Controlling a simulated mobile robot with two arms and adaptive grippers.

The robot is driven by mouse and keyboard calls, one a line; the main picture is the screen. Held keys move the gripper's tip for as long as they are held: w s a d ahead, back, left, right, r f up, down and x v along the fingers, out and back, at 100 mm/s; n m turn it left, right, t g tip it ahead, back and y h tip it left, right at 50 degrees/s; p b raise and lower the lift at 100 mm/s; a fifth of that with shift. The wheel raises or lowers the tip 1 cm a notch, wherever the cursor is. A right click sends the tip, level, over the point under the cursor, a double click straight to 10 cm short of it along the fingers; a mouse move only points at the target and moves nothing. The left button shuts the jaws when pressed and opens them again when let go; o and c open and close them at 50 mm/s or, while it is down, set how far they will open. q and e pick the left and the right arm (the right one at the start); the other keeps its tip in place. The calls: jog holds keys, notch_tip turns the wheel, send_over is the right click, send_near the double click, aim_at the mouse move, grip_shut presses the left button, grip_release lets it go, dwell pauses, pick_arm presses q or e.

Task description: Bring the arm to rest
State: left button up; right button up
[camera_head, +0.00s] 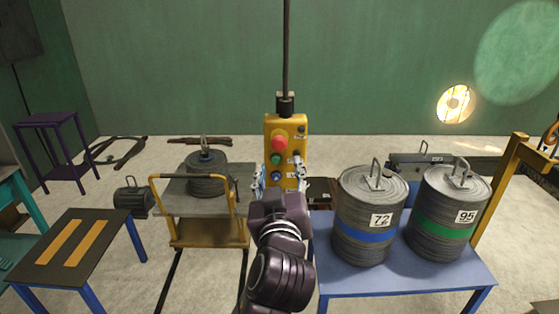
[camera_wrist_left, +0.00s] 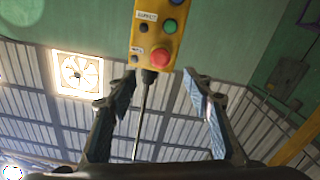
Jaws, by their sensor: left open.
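My left gripper (camera_head: 284,186) reaches up from the bottom centre of the head view, with its two pale blue-lined fingers spread apart. They appear on either side of the lower end of a yellow control pendant (camera_head: 271,131), which hangs upright on a dark cable. The pendant carries red, green and blue buttons. In the left wrist view, the open fingers (camera_wrist_left: 160,74) hold nothing, and the pendant (camera_wrist_left: 138,38) shows at the top, just beyond the tips. I cannot tell whether the gripper touches it. My right gripper is in neither view.
A blue table (camera_head: 400,280) at right holds two grey drums, marked 72 (camera_head: 368,215) and 95 (camera_head: 448,213). A yellow-framed cart (camera_head: 205,236) with a grey coil weight (camera_head: 206,175) stands left of my arm. A black-topped table (camera_head: 70,245) is at far left.

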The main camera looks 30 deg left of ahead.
pick_arm(q)
jog(key=shift+s+d, duration=0.15)
jog(key=shift+s, duration=0.25)
